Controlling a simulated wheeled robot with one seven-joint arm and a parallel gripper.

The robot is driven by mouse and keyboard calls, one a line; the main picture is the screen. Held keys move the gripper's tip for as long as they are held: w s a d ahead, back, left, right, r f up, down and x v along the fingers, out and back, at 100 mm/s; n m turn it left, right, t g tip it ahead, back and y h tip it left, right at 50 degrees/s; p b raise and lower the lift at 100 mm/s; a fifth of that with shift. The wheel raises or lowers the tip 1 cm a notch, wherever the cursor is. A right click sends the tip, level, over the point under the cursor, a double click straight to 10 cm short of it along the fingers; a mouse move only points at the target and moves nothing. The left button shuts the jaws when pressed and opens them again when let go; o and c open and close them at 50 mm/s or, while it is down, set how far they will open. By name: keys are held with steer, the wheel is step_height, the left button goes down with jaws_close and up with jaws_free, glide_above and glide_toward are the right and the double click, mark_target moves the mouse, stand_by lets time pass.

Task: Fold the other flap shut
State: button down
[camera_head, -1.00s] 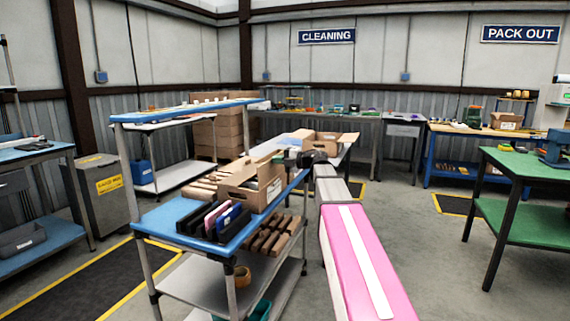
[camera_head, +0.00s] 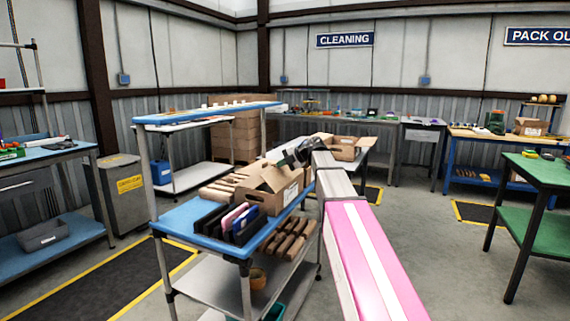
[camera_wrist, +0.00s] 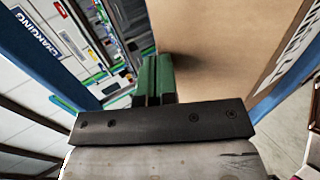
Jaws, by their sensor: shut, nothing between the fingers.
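An open brown carton (camera_head: 258,197) stands on the blue top of a cart, with a cardboard flap (camera_head: 282,177) slanting over its top. My gripper (camera_head: 290,156) is at the carton's far right upper side, tilted. In the wrist view its green fingers (camera_wrist: 153,78) are shut together and empty. A broad cardboard panel (camera_wrist: 215,40) lies right beside the fingertips, with a dark shadow on it. I cannot tell whether they touch. The carton's inside and far flaps are mostly hidden.
Dark upright holders with pink and blue folders (camera_head: 232,220) stand in front of the carton. Brown rolls (camera_head: 218,190) lie to its left. Another open carton (camera_head: 345,150) stands behind my arm. A raised blue shelf (camera_head: 205,114) is above the cart's back.

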steer(key=shift+x, duration=1.45)
steer(key=shift+w+a+f, duration=0.15)
steer(key=shift+a+f, duration=0.15)
steer(key=shift+f, duration=0.35)
steer(key=shift+w+a+f, duration=0.15)
steer(key=shift+a+f, duration=0.15)
steer(key=shift+f, duration=0.5)
